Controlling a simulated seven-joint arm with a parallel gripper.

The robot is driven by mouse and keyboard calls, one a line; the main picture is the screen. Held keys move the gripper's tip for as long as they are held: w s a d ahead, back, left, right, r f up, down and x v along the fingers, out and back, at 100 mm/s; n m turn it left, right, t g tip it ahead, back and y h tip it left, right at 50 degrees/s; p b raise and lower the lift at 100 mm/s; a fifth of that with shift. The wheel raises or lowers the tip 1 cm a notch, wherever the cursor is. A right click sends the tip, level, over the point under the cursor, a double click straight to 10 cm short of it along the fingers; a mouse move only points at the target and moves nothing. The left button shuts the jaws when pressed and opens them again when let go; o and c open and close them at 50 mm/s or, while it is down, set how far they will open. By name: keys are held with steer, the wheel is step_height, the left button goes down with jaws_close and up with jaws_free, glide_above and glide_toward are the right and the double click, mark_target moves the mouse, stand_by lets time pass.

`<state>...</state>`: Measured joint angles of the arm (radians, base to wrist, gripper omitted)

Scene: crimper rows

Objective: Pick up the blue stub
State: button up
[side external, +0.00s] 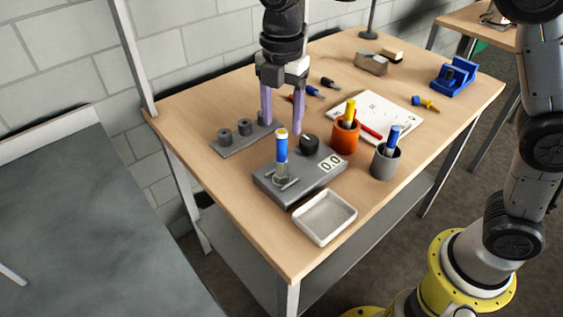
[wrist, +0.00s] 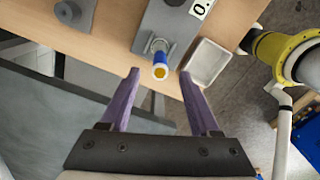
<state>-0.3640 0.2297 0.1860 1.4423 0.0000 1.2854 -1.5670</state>
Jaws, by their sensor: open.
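A blue stub (side external: 281,152) with a pale band and orange-yellow end stands upright in a holder on the grey crimper-like device (side external: 262,181). In the wrist view the stub (wrist: 160,65) shows end-on, in line with the gap between my fingertips. My gripper (side external: 282,128) has two purple fingers pointing down, spread apart with nothing between them. In the side view the fingertips are near the height of the stub's top and appear apart from it. In the wrist view my gripper (wrist: 159,72) is open. Another blue piece (side external: 393,134) stands in a grey cup (side external: 384,163).
A black knob (side external: 309,144) rises from the device close by. A white tray (side external: 325,217) lies in front. An orange cup (side external: 345,138) with a yellow piece, a grey strip with round posts (side external: 226,136), a notebook (side external: 385,112) and a blue block (side external: 453,77) stand around.

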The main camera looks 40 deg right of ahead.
mark_target(281, 148)
step_height(281, 148, down, 8)
steer(key=shift+a+f, duration=0.1)
stand_by(0.4)
steer(key=shift+c, duration=0.3)
jaws_close()
